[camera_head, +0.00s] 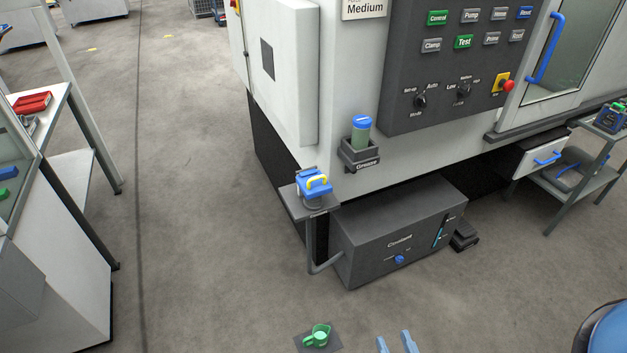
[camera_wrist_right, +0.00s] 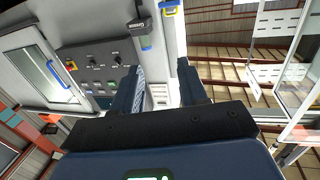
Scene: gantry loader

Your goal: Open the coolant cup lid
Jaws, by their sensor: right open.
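The coolant cup (camera_head: 312,200) sits on a small grey bracket at the machine's front left corner, above the coolant tank. My left gripper is not in view.
The grey coolant tank (camera_head: 375,256) stands below the cup. A grease canister (camera_head: 360,134) with a blue cap sits in a holder at right of the cup. A green jug (camera_head: 319,336) rests on a dark mat on the floor. Open floor lies left of the machine.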

